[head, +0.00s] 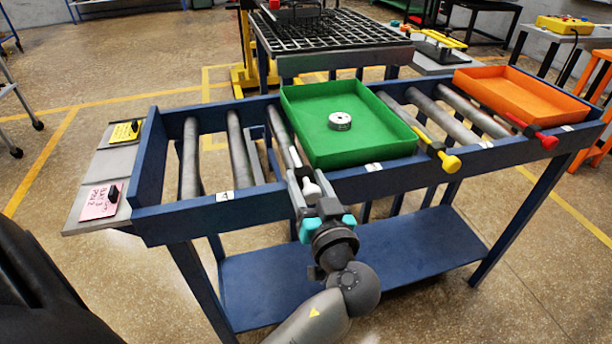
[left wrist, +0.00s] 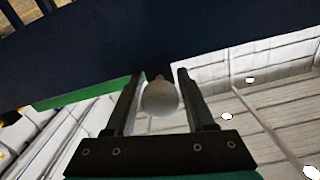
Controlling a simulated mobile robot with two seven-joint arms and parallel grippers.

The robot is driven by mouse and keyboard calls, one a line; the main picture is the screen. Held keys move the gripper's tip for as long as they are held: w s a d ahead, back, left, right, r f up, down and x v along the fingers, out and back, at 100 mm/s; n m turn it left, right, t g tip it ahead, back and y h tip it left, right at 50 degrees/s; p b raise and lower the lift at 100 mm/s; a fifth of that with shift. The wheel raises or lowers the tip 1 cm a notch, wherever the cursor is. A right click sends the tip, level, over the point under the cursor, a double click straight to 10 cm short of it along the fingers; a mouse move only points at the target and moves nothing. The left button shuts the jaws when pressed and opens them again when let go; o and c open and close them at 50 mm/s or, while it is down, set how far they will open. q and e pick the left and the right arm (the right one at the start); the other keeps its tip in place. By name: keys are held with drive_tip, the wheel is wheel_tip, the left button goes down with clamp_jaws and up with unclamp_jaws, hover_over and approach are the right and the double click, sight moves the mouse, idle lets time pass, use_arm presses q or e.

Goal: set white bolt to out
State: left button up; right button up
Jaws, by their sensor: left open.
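The white bolt (head: 311,189) is at the front rail of the blue roller table, just left of the green tray; its round white knob faces me. My left gripper (head: 302,180) is at this knob, its fingers reaching toward the rail. In the left wrist view the knob (left wrist: 160,98) sits between the two spread fingers (left wrist: 156,92), with a gap visible on both sides. The left gripper is open. Most of the bolt's rod is hidden by the gripper. My right gripper is not in view.
A green tray (head: 390,143) holding a round metal part (head: 340,121) sits on the rollers. A yellow bolt (head: 450,161) and a red bolt (head: 547,141) stick out farther right along the rail. An orange tray (head: 520,97) is at the right end.

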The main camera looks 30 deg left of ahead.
use_arm(q)
clamp_jaws()
idle(0.3)
idle(1.1)
